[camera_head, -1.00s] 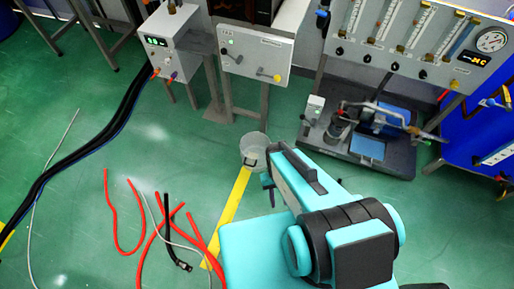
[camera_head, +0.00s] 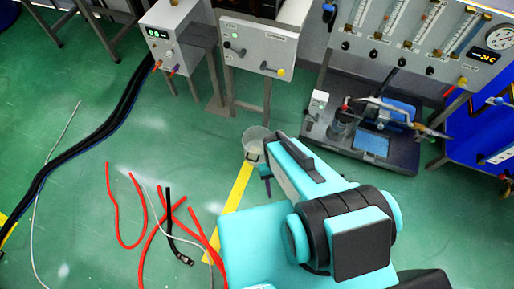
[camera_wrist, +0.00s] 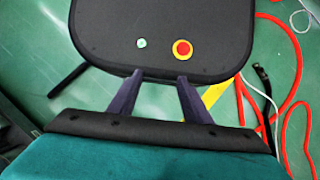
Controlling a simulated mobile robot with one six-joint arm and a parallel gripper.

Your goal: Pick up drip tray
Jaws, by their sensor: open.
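I cannot make out with certainty which thing is the drip tray. A clear round bucket-like container (camera_head: 255,137) stands on the green floor near the middle of the head view, with a small dark handle low on its front. My gripper's dark purple finger (camera_head: 267,184) shows just below it in the picture, under the teal arm. In the wrist view, both fingers of my gripper (camera_wrist: 158,78) stand apart with nothing between them. Behind them is a dark rounded panel with a green button and a red and yellow button, which seems to be part of my base.
Red hoses (camera_head: 147,245), a black cable (camera_head: 172,225) and a grey cord lie on the floor at left. Thick black cables (camera_head: 100,110) run to a white control box (camera_head: 165,40). A dark platform with a pump (camera_head: 395,152) stands at right, below a gauge panel (camera_head: 425,45).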

